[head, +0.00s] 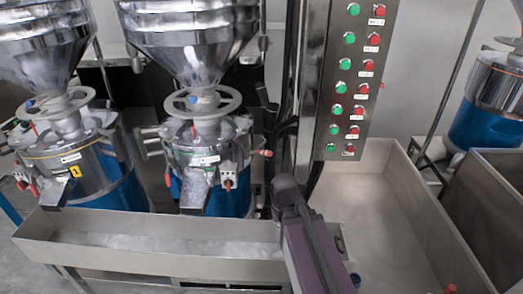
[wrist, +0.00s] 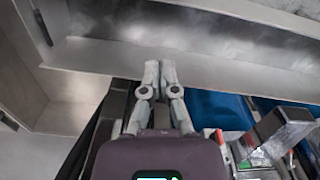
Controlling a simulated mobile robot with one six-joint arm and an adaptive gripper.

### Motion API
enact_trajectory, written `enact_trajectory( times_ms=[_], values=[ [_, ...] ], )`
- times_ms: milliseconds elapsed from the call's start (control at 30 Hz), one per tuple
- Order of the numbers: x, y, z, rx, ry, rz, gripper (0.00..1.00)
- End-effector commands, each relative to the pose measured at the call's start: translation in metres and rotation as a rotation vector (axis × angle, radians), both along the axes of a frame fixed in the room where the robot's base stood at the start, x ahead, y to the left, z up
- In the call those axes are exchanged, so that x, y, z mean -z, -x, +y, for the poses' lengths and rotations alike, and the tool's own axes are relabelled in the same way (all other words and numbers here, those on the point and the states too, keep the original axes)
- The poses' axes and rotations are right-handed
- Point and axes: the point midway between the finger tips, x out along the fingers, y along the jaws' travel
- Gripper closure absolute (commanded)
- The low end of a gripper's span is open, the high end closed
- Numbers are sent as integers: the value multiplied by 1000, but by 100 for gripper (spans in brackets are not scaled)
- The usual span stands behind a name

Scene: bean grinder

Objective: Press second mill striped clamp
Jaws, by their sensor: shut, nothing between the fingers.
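The second mill (head: 209,135) stands in the middle of the head view, with a steel hopper above and a blue lower body. Small red-tipped fittings (head: 228,184) sit on its front and sides; I cannot tell which one is the striped clamp. My gripper (wrist: 152,70) shows in the wrist view with both fingers together, empty, over the trough edge. In that view the blue mill body (wrist: 220,111), a red fitting (wrist: 220,136) and the metal spout (wrist: 284,128) lie to its right, apart from the fingers. The fingers cannot be made out in the head view.
A long steel trough (head: 90,226) runs in front of the mills. A steel post with green and red buttons (head: 350,75) stands right of the second mill. Another mill (head: 75,155) stands at left. A wide steel bin (head: 385,205) lies at right.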

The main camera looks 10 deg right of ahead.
Motion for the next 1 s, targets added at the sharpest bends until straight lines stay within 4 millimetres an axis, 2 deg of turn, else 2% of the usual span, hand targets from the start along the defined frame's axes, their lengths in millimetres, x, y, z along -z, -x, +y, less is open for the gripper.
enact_trajectory(
  times_ms=[167,267,367,467,667,800,1000],
  values=[
    [-1,-7,-1,15,20,-10,100],
    [-2,-19,-3,51,60,-30,100],
    [-5,-40,-6,107,125,-71,100],
    [-10,-69,-7,177,210,-137,100],
    [-34,-142,-3,336,388,-360,100],
    [-58,-195,12,426,473,-562,100],
    [-93,-251,41,500,515,-819,100]
  ],
)
